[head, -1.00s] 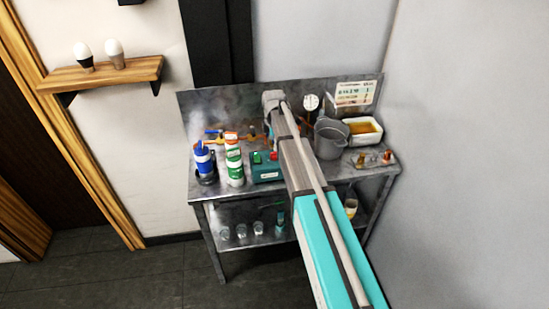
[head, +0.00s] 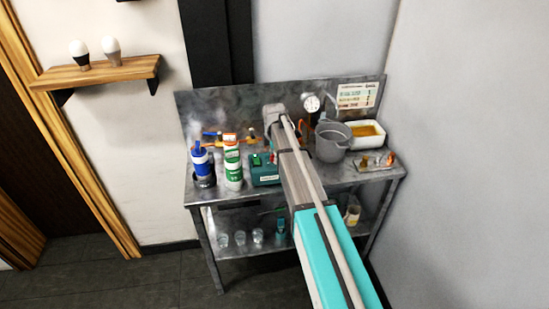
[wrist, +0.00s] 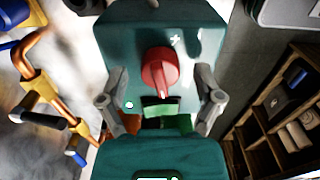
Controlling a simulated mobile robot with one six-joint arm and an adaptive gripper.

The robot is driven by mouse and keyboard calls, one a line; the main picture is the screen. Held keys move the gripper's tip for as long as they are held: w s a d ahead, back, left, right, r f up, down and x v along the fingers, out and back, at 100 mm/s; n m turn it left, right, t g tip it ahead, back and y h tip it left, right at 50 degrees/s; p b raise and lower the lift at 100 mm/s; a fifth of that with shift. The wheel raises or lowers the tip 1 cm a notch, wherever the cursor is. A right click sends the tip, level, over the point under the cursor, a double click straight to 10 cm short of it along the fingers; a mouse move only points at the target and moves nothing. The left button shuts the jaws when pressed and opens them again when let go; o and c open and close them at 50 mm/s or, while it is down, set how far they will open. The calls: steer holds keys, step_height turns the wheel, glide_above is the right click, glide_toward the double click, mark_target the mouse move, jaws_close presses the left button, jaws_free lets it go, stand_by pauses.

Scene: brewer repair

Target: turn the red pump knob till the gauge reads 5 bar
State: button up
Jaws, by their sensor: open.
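The red pump knob (wrist: 160,71) sits on a teal pump housing (wrist: 125,45) in the wrist view. A plus mark shows near the knob. My gripper (wrist: 160,113) is open, with one finger on each side of the knob and a gap to it. I cannot tell the fingers' height over the knob. In the head view the teal pump (head: 265,177) stands on the metal bench, partly behind my arm, and the gripper is not clearly visible. The round white gauge (head: 311,103) is at the bench's back; its reading is too small to tell.
Copper pipes with valve handles (wrist: 38,85) lie left of the pump in the wrist view. A wooden compartment rack (wrist: 285,115) is at right. On the bench stand a green-and-white bottle (head: 233,163), a blue-topped bottle (head: 201,160), a grey pot (head: 331,145) and a white tray (head: 366,146).

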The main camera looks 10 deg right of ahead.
steer(key=shift+d, duration=0.1)
steer(key=c, duration=1.2)
steer(key=shift+o, duration=0.2)
